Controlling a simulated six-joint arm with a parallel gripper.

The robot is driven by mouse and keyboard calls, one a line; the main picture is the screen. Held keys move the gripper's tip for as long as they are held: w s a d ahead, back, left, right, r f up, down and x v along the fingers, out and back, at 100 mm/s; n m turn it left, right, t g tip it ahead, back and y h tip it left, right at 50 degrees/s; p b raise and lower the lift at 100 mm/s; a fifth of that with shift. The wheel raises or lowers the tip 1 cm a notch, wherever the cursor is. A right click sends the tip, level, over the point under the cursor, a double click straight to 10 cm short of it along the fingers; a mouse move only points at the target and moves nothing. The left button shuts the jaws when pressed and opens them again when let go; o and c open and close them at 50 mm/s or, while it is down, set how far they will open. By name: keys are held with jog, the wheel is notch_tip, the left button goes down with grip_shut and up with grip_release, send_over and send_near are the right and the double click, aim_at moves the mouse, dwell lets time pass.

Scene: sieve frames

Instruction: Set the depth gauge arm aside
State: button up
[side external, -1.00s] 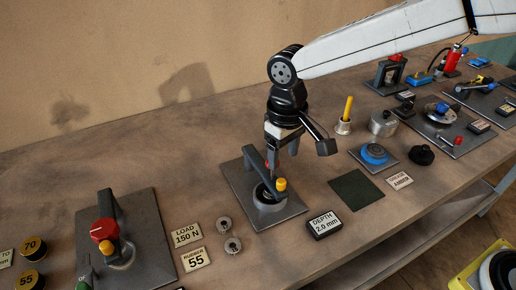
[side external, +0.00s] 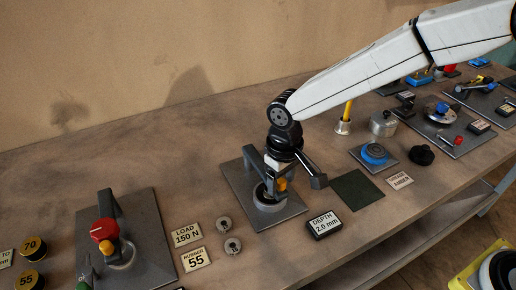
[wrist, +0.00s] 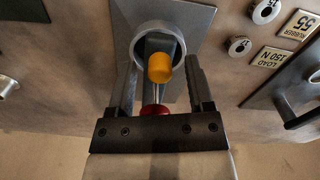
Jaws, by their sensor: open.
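The depth gauge arm (side external: 251,166) is a dark bent bar with a yellow knob (side external: 281,184), standing over a pale ring (side external: 268,203) on a grey plate (side external: 237,185). In the wrist view the yellow knob (wrist: 160,68) shows in front of the ring (wrist: 142,35), with a red part (wrist: 154,109) nearer the palm. My gripper (side external: 274,176) is low over the plate. In the wrist view my gripper (wrist: 161,64) is open, with one finger on each side of the knob and bar. Whether either finger touches them cannot be told.
A dark sign (side external: 324,225) reads "DEPTH 2.0 mm". A bare dark green mat (side external: 356,190) lies right of the plate. Two small metal discs (side external: 224,224) lie to the left, near a second plate (side external: 152,240) with a red knob. A blue-topped fixture (side external: 375,154) stands farther right.

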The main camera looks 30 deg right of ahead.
grip_shut()
dwell(1.4)
